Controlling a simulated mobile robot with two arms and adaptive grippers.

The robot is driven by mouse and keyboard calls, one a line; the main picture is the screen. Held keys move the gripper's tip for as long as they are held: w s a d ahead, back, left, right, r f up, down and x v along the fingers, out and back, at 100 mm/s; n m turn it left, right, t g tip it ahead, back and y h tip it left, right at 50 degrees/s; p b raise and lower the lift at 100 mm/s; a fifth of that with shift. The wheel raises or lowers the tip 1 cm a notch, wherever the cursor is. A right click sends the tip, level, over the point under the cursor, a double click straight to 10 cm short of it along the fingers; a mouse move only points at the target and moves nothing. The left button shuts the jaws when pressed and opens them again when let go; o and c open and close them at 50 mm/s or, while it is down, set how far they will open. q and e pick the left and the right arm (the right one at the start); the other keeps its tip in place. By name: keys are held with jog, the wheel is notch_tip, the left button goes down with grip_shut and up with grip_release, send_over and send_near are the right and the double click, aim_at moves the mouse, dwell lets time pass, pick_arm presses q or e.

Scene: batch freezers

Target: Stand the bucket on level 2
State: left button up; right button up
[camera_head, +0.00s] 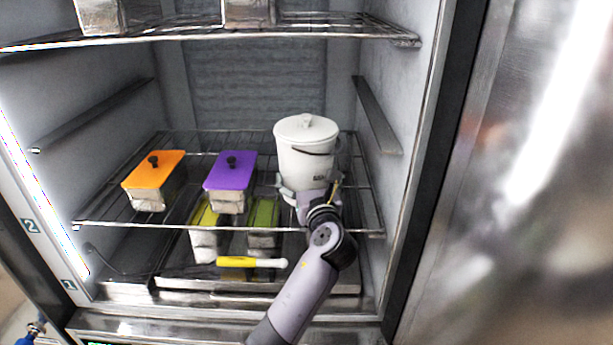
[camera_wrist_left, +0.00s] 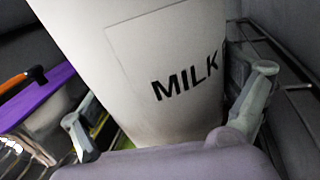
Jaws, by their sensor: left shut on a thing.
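The white bucket (camera_head: 305,163) with a lid and a dark wire handle is upright at the right of the wire shelf marked 2 (camera_head: 165,226), inside the freezer. My left gripper (camera_head: 309,196) is shut on its lower front. In the left wrist view the bucket (camera_wrist_left: 135,50) shows the word MILK and fills the space between the two fingers (camera_wrist_left: 170,98). Its base is partly hidden by the gripper, and I cannot tell whether it touches the shelf wires. My right gripper is not in view.
An orange-lidded container (camera_head: 152,182) and a purple-lidded container (camera_head: 230,180) stand on the same shelf, left of the bucket. Below are yellow-green lidded containers (camera_head: 263,222) and a yellow-handled tool (camera_head: 252,262). An upper shelf (camera_head: 340,28) and the right wall (camera_head: 405,90) bound the space.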

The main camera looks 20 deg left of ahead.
pick_arm(q)
jog(key=shift+r, duration=0.15)
jog(key=o, duration=1.5)
jog(key=shift+f, duration=0.25)
jog(key=shift+o, duration=0.5)
jog(key=shift+s+r, duration=0.1)
jog(key=shift+s+d, duration=0.25)
jog(key=shift+s, duration=0.05)
jog(key=b+v, duration=0.2)
jog(key=v, duration=0.7)
jog(key=shift+s+d+b, duration=0.15)
jog(key=shift+s+b, duration=0.1)
jog(key=shift+b, duration=0.1)
jog(key=shift+v, duration=0.8)
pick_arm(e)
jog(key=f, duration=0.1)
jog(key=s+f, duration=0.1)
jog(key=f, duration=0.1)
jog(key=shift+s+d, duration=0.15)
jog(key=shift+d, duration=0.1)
pick_arm(q)
jog(key=shift+r, duration=0.1)
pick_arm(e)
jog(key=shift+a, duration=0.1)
